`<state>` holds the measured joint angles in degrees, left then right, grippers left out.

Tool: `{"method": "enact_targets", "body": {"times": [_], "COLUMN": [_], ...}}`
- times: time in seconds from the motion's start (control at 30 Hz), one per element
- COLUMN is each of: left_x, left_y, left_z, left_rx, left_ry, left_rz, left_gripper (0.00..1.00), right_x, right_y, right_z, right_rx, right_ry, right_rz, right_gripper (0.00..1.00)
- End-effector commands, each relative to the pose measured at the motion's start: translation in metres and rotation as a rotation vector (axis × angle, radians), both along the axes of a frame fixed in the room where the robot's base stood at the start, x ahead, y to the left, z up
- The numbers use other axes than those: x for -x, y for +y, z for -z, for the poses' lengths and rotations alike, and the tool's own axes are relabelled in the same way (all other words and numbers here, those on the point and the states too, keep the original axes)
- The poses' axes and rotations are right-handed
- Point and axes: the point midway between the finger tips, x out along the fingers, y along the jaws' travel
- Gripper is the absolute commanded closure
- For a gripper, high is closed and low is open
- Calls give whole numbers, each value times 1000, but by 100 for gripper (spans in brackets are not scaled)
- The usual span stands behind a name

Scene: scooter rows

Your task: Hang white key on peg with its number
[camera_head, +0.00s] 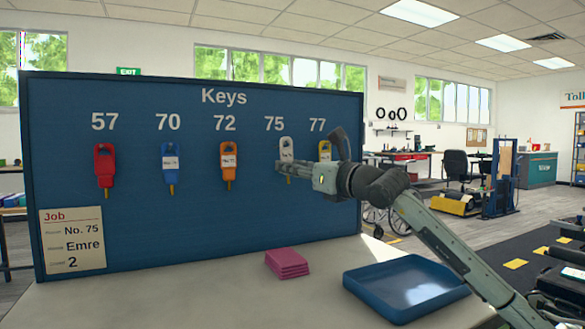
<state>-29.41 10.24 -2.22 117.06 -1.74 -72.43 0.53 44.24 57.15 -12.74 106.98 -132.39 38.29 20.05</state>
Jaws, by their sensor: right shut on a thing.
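The white key (286,146) is upright at the board, directly below the number 75. My right gripper (283,167) reaches in from the right and is shut on the white key at its lower part, which the fingers partly cover. I cannot tell whether the key's hole is around the peg or just in front of it. The blue key board (200,225) is headed "Keys" and numbered 57, 70, 72, 75 and 77. A job card (72,241) at its lower left reads No. 75, Emre, 2. My left gripper is not in view.
A red key (104,167), a blue key (170,165) and an orange key (228,162) hang under 57, 70 and 72. Pink pads (287,264) and an empty blue tray (405,285) are on the table (190,298).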

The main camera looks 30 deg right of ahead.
Motion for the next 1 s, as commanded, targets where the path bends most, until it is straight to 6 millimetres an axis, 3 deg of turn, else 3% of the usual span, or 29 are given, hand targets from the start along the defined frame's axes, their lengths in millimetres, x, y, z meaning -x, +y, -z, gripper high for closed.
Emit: {"method": "enact_targets", "body": {"times": [0.1,0.13,0.3,0.67,1.0], "left_x": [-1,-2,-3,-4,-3], "left_y": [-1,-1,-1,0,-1], "left_z": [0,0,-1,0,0], "left_rx": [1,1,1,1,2], "left_ry": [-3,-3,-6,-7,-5], "left_rz": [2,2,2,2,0], "left_gripper": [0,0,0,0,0], "right_x": [-1,-1,0,3,51], "right_y": [-2,-2,-2,-1,-11], "right_z": [1,1,0,0,6], "right_rx": [0,0,0,1,6], "right_ry": [3,3,2,1,4], "right_rz": [5,5,4,2,2], "right_gripper": [100,68,47,46,46]}}
